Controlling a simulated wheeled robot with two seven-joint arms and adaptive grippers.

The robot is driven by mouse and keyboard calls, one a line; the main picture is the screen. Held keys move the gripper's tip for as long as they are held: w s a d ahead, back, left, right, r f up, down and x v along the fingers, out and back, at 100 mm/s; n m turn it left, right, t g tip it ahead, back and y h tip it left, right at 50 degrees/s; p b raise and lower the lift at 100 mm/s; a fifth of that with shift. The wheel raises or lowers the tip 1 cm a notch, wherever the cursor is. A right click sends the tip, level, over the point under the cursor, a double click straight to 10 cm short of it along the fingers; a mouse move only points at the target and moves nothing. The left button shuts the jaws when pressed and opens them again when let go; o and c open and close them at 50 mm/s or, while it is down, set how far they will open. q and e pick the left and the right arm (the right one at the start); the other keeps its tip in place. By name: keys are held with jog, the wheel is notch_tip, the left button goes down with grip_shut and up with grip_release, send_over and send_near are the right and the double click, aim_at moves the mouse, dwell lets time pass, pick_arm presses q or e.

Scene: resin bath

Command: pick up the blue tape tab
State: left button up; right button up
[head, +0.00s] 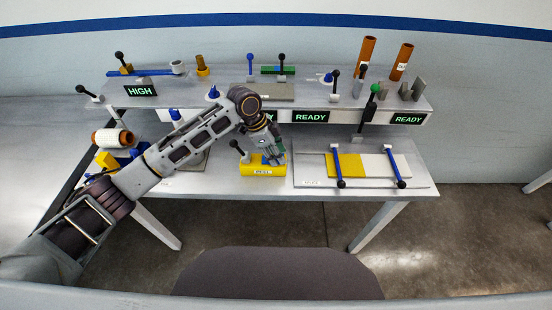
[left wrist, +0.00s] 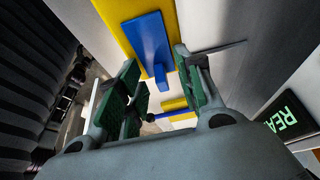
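A blue tab (left wrist: 148,38) with a wide flat part and a narrower end shows in the left wrist view on a yellow surface. I take it to be the tape tab; in the head view I cannot make it out. My left gripper (head: 275,158) is over the yellow block (head: 262,169) at the front of the bench. In the left wrist view its green-padded fingers (left wrist: 164,90) are apart, with the narrow end of the tab showing just beyond and between them. I see nothing held. My right gripper is not in view.
A board with a yellow sheet (head: 374,164) and two blue bars (head: 337,164) lies right of the gripper. A black-knobbed lever (head: 240,150) stands close at its left. The raised shelf (head: 300,97) behind carries several fixtures and lit signs.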

pick_arm(q)
grip_shut()
dwell(0.3)
notch_tip(320, 180, up, 10)
jog(key=shift+b, duration=0.35)
dwell(0.5)
dwell(0.4)
